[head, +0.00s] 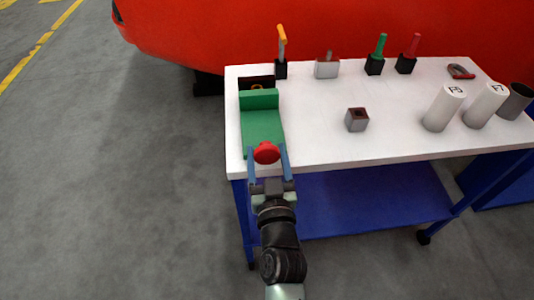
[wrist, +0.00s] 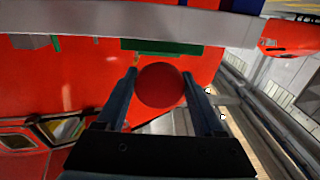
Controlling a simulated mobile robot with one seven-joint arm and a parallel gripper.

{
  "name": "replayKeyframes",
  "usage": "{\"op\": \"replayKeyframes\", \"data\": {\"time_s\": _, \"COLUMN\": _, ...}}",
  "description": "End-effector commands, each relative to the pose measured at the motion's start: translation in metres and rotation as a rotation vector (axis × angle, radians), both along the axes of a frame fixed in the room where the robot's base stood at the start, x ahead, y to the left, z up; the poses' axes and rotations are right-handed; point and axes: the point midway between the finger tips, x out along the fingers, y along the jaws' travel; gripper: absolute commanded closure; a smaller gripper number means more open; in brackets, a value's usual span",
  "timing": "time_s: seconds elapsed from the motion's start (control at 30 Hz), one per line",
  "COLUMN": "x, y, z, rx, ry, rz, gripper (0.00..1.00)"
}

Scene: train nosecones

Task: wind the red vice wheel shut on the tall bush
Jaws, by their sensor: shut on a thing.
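The green vice (head: 263,126) lies along the left end of the white table, with a raised green jaw at its far part. Its red wheel (head: 266,153) is at the table's front edge. My gripper (head: 268,152) is shut on the red wheel, one blue finger on each side. In the wrist view the round red wheel (wrist: 160,85) sits between the fingertips, with a strip of the green vice (wrist: 178,47) beyond it. A small brassy thing (head: 257,86) shows behind the jaw by a dark block; I cannot tell if it is the tall bush.
Several tools in holders, including a yellow-handled one (head: 282,45), stand along the back of the table (head: 315,115). A grey block with a square hole (head: 356,119) stands mid-table. White cylinders (head: 444,108) stand at the right. A red train body (head: 200,35) is behind.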

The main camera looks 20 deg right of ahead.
Motion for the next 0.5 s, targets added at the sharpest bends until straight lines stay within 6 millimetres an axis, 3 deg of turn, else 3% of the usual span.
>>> {"op": "replayKeyframes", "data": {"time_s": 0.5, "x": 0.0001, "y": 0.0009, "z": -0.0004, "rx": 0.293, "ry": -0.083, "rz": 0.000, "gripper": 0.86}}
